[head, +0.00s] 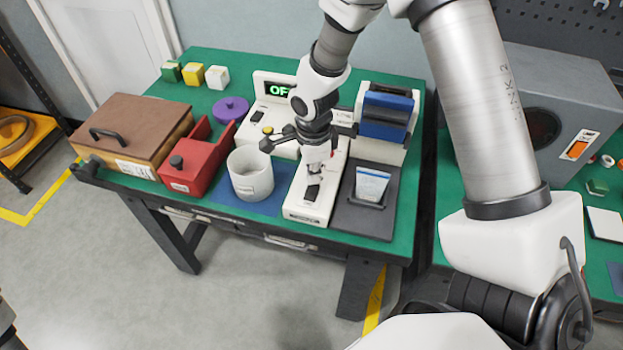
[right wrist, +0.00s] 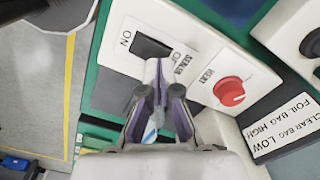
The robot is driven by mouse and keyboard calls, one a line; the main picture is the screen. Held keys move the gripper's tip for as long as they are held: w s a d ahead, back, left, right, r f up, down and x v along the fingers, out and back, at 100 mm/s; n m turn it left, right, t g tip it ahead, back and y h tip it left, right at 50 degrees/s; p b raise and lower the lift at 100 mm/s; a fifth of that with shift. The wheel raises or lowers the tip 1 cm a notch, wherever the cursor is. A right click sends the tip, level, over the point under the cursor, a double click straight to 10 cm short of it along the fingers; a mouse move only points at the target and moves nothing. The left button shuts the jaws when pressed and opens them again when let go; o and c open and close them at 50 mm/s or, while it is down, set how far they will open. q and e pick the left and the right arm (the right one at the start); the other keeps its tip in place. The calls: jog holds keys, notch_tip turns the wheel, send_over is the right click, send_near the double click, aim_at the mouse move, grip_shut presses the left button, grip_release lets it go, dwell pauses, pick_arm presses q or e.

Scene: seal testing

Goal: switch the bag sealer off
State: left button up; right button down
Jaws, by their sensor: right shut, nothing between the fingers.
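The bag sealer's white control box (head: 296,211) stands at the front of the green table. Its black rocker switch (head: 312,192) shows in front of my right gripper (head: 314,168). In the right wrist view the switch (right wrist: 150,47) lies between the words ON and OFF, beside the word SEALER. A red heat knob (right wrist: 229,92) is on the same panel. My right gripper (right wrist: 157,72) is shut and empty, its tips over the panel near the OFF end of the switch. I cannot tell whether they touch it or which way the rocker is tilted. My left gripper is not in view.
A white cup (head: 250,180) stands left of the box, and a pouch (head: 371,185) stands on a dark plate to the right. Behind are a blue-and-black unit (head: 386,115) and a green display (head: 279,90) reading "OF", partly hidden. A red holder (head: 190,165) is further left.

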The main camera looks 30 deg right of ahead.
aim_at(313, 187)
jog(key=shift+f+b, duration=1)
jog(key=shift+f, duration=0.15)
dwell(0.9)
notch_tip(313, 187, up, 7)
jog(key=p, duration=0.5)
dwell(0.3)
dwell(0.4)
